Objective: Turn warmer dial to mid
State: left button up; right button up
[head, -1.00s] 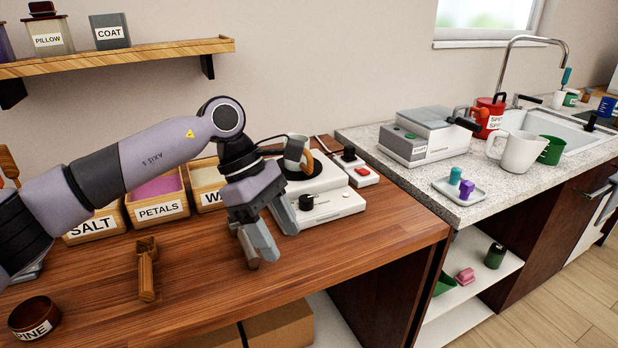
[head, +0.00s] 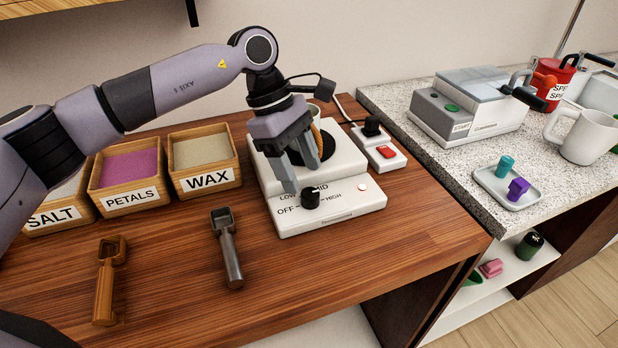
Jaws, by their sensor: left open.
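The white warmer (head: 346,206) stands on the wooden counter with a black dial (head: 310,197) on its front face. Labels OFF, LOW, MID and HIGH are printed around the dial. I cannot clearly tell which label the dial's mark faces. A mug sits on the warmer's round dark plate (head: 328,152), partly hidden behind my left gripper. My left gripper (head: 303,178) is open, pointing down just above and behind the dial, apart from it as far as I can see. My right gripper is not in view.
Wooden bins labelled SALT, PETALS (head: 132,195) and WAX (head: 209,181) stand left of the warmer. A wooden scoop (head: 108,280) and a metal scoop (head: 228,250) lie in front. A power strip (head: 381,150) with a red switch sits right of the warmer.

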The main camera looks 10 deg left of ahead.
aim_at(310, 192)
pick_arm(q)
jog(key=shift+x, duration=2.1)
jog(key=c, duration=1)
jog(key=shift+c, duration=0.2)
